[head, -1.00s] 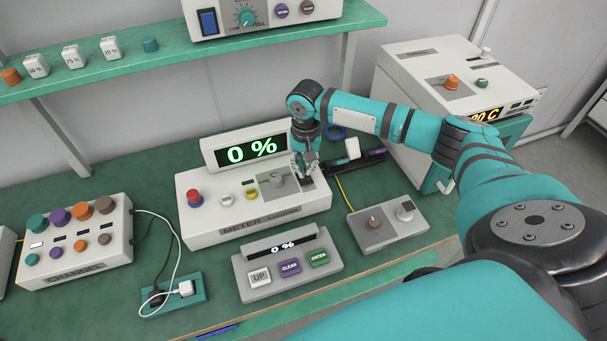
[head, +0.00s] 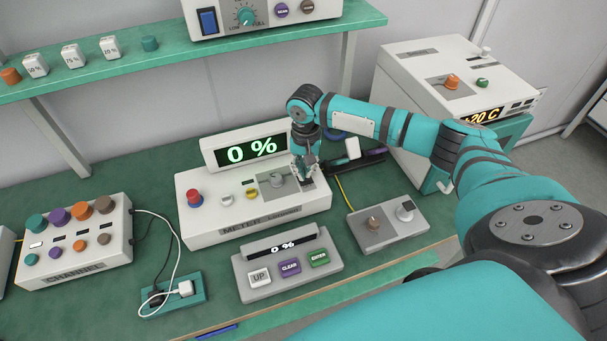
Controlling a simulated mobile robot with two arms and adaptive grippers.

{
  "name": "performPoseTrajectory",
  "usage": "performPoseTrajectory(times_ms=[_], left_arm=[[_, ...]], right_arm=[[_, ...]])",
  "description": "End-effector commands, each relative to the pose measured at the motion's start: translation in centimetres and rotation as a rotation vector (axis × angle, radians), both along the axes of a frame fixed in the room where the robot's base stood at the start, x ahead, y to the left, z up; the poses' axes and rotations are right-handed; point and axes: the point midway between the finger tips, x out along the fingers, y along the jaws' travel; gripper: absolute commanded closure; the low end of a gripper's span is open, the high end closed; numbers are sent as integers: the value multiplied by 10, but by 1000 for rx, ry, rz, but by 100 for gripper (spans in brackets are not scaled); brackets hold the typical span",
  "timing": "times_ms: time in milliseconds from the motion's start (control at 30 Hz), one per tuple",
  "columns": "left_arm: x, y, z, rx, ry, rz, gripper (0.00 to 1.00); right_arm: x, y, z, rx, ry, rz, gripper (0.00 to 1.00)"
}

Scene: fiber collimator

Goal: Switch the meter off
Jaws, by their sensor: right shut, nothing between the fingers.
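The meter (head: 225,236) is a white box on the green bench with a raised display (head: 252,151) lit "0 %" in green. My right gripper (head: 306,179) is shut and empty, pointing down at the dark recessed panel at the right end of the meter's top. The gripper hides most of that panel, and I cannot tell whether the fingertips touch it. My left gripper is out of view.
A keypad (head: 262,291) with UP, CLEAR and ENTER buttons stands in front of the meter. A grey box (head: 402,232) with two controls sits to the right. The CHANNEL box (head: 68,270) and a socket with a white plug (head: 186,288) are on the left. A shelf (head: 180,59) runs above.

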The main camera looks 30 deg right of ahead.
Motion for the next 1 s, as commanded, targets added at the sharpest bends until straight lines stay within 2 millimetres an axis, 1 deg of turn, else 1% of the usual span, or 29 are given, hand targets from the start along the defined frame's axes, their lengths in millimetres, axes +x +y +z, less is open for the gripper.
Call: performPoseTrajectory(times_ms=[1000], left_arm=[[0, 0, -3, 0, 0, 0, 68]], right_arm=[[-1, 0, -16, 0, 1, 1, 100]])
